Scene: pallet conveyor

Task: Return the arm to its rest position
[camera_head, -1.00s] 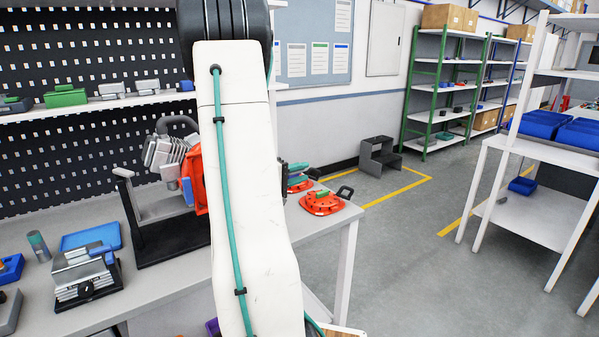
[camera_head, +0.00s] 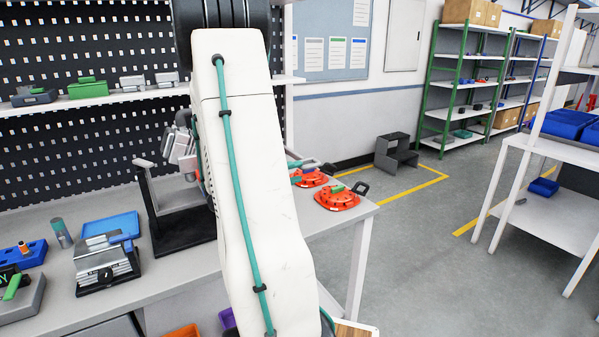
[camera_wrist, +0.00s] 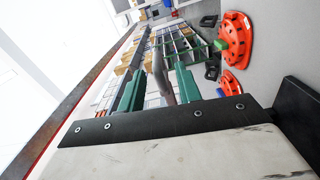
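My white arm with its teal cable (camera_head: 250,180) fills the middle of the head view and hangs down in front of the bench. Its far end is mostly hidden there. In the wrist view, the two green fingers of my gripper (camera_wrist: 158,92) stand apart with a clear gap between them. A dark grey bar (camera_wrist: 161,72) shows in this gap; I cannot tell whether it is near or behind, but it does not fill the gap.
The workbench (camera_head: 190,278) carries a black stand (camera_head: 178,232), a grey vise (camera_head: 104,264), a blue tray (camera_head: 110,227) and red round parts (camera_head: 337,199). A grey step stool (camera_head: 397,152) stands beyond. Floor (camera_head: 440,250) on the right is open.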

